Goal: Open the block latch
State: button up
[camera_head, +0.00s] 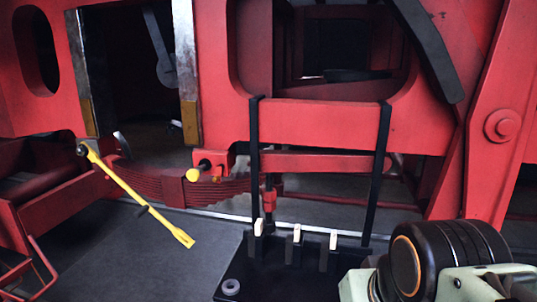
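I cannot tell for sure which part is the block latch. A short black rod with a yellow knob (193,175) sits at a red bracket (216,164), just left of the centre and above a red leaf spring (160,183). A long yellow bar (138,200) slants down to the right from a dark joint at the left. My gripper's fingers are not in view. Only a black ribbed, pale green part of my arm shows at the bottom right, apart from the knob and the bar.
A black tray (262,280) with several white-tipped pieces and a grey ring (231,287) hangs by black straps (376,170) from the red frame (330,113). Red plates and a beam (484,110) rise at the right. Grey floor (120,250) lies open at lower left.

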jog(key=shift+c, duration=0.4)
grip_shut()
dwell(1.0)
